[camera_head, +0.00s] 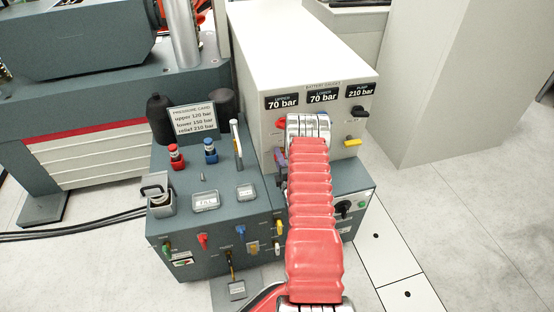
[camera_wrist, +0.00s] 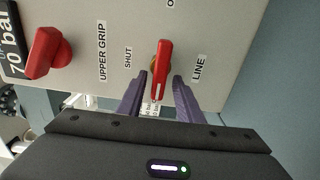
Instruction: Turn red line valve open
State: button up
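The red line valve handle (camera_wrist: 162,68) is a narrow red lever on the pale panel in the wrist view. It stands between the labels "UPPER GRIP" and "LINE", with "SHUT" beside it and a cut-off label starting with "O" above. Its white-marked end points down in that view. My gripper (camera_wrist: 160,76) is open, with one purple finger on each side of the lever and a visible gap on both sides. In the head view my gripper (camera_head: 281,160) is at the cabinet front, mostly covered by my red-sleeved arm. The line valve is hidden there.
A red knob (camera_wrist: 48,52) sits left of the lever and shows in the head view (camera_head: 281,123). A yellow lever (camera_head: 352,142) and black knob (camera_head: 360,111) are at the panel's right. Floor at right is clear.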

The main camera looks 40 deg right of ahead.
jog(key=shift+s, duration=0.1)
jog(key=v, duration=1.3)
jog(key=shift+s+a, duration=0.2)
jog(key=shift+s, duration=0.05)
jog(key=shift+s, duration=0.1)
